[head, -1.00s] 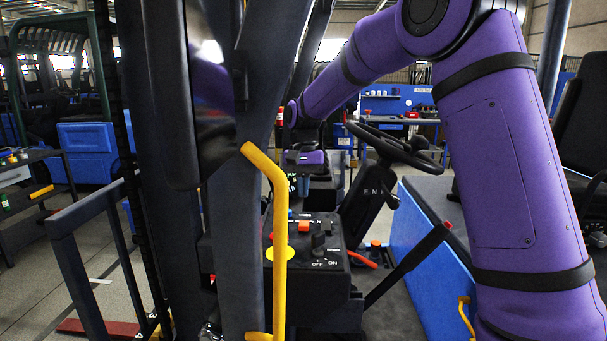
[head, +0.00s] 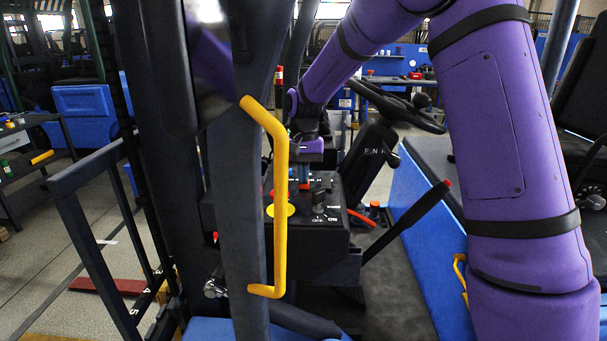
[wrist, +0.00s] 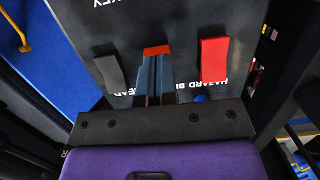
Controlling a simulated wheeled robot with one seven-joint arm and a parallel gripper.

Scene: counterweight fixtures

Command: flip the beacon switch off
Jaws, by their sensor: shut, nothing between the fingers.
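The control box (head: 335,240) stands in the middle of the head view, with a dark rotary knob (head: 318,198) on its top. In the wrist view its panel (wrist: 125,65) has a dark rocker (wrist: 110,72) at left, a red rocker (wrist: 214,60) at right and an orange-red rocker (wrist: 157,50) between them. The label by the middle one is mostly hidden; a "B" shows between "HAZARD" and "EAD", so it appears to be the beacon switch. My gripper (wrist: 154,80) is shut and empty, its blue fingertips at the middle rocker. Contact and the switch's position are unclear. It also shows in the head view (head: 304,180).
A yellow handrail (head: 281,200) and a dark post (head: 235,220) stand in front of the box's left side. The steering wheel (head: 400,108) and a dark lever (head: 415,215) are to its right. A yellow disc (head: 290,210) sits on the panel.

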